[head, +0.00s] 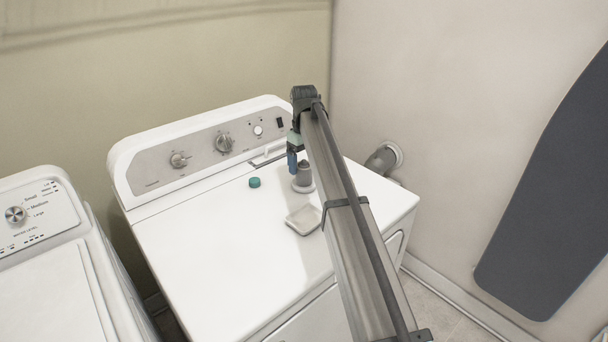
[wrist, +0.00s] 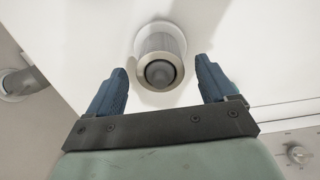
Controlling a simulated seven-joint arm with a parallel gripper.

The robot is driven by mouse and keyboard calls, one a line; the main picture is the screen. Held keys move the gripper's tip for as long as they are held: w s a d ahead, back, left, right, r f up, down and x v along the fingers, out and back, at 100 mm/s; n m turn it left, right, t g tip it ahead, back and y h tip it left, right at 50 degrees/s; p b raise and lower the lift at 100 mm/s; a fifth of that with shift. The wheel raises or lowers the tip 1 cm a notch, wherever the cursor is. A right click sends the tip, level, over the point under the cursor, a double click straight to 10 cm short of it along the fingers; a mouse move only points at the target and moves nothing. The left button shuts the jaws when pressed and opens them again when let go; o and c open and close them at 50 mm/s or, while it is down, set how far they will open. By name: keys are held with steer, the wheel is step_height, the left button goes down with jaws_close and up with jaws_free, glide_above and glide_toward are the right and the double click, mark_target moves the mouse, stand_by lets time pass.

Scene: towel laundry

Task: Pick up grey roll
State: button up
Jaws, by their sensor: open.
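The grey roll (head: 304,170) stands upright on the white dryer top, near the control panel and partly hidden by my arm in the head view. Its lower part looks lighter. In the wrist view the grey roll (wrist: 160,44) is seen from above, with a dark rounded middle at its near end. My gripper (wrist: 162,70) is open and empty, with its blue fingers to the left and right of the roll and gaps on both sides. In the head view my gripper (head: 292,165) hangs just left of the roll; only one blue finger shows clearly.
A teal cap (head: 254,182) lies left of the roll. A small white square dish (head: 304,219) lies in front of it. The dryer's control panel (head: 206,148) rises behind. A grey wall duct (head: 382,159) is to the right. The dryer top's front left is clear.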

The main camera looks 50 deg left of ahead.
mark_target(304, 173)
steer(key=shift+f, duration=2.4)
steer(key=shift+c, duration=0.2)
steer(key=c, duration=1.1)
steer(key=shift+o, duration=0.2)
steer(key=shift+r, duration=0.15)
